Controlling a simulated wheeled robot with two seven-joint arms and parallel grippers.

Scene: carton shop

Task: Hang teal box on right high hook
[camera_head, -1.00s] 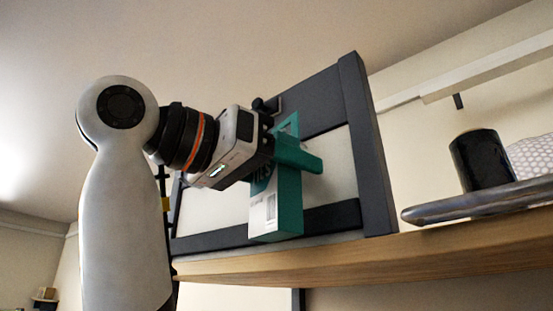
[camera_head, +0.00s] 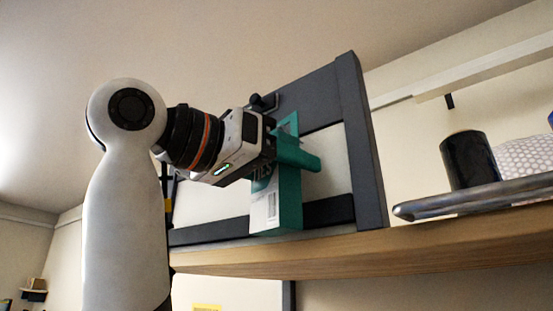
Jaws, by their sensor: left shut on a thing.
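The teal box (camera_head: 288,205) hangs upright in front of the dark-framed rack (camera_head: 361,150), with a white label and barcode on its side. A teal hang tab (camera_head: 288,125) stands up at its top. My left gripper (camera_head: 290,155) reaches in from the left and is shut on the teal box near its top. Whether the tab is on a hook is hidden by the gripper. My right gripper is not in view.
The rack stands on a wooden shelf (camera_head: 320,255). To the right are a grey tray (camera_head: 470,197), a black cylinder (camera_head: 468,160) and a white patterned object (camera_head: 521,157). A pale rail (camera_head: 480,68) runs along the wall above.

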